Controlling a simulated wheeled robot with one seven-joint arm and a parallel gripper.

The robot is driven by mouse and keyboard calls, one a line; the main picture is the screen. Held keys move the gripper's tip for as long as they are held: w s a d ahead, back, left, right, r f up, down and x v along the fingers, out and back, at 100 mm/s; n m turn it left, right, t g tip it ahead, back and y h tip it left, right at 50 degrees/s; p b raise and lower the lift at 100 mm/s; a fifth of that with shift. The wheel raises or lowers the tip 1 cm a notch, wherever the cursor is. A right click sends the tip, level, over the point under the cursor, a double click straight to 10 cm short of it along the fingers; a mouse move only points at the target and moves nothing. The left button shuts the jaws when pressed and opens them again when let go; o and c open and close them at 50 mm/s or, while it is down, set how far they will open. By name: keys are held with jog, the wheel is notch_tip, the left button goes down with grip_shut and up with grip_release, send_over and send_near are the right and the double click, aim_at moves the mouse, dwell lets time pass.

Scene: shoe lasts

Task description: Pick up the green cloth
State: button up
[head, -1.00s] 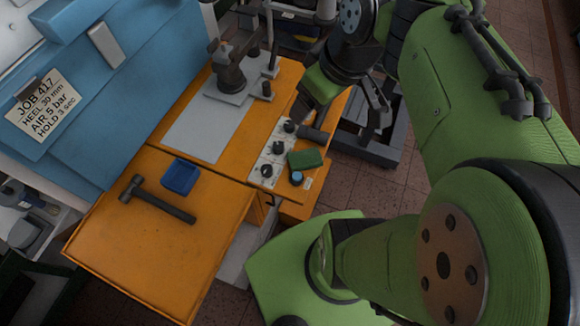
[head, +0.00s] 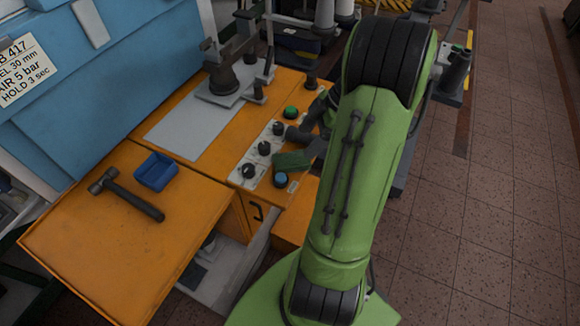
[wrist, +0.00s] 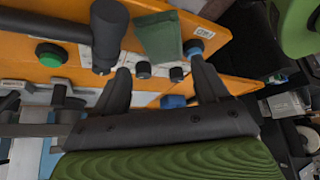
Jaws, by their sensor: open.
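The green cloth (head: 292,160) is a small dark green folded piece on the orange bench's control strip, just above the blue button (head: 281,179) in the head view. In the wrist view the cloth (wrist: 160,38) lies ahead of my gripper, between the lines of its two fingers. My gripper (wrist: 163,84) is open and empty, with its fingertips short of the cloth. In the head view my green arm hides most of the gripper and reaches close to the cloth's right end.
A green button (head: 291,112) and black knobs (head: 264,148) line the strip. A hammer (head: 130,194) and blue tray (head: 156,171) lie on the left bench. Floor at right is clear.

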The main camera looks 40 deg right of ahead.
aim_at(292, 158)
jog(key=b+x, duration=0.2)
jog(key=x, duration=0.5)
jog(key=shift+a+f, duration=0.1)
jog(key=shift+f, duration=0.1)
jog(key=c, duration=0.8)
notch_tip(292, 158, up, 10)
jog(key=p, duration=0.3)
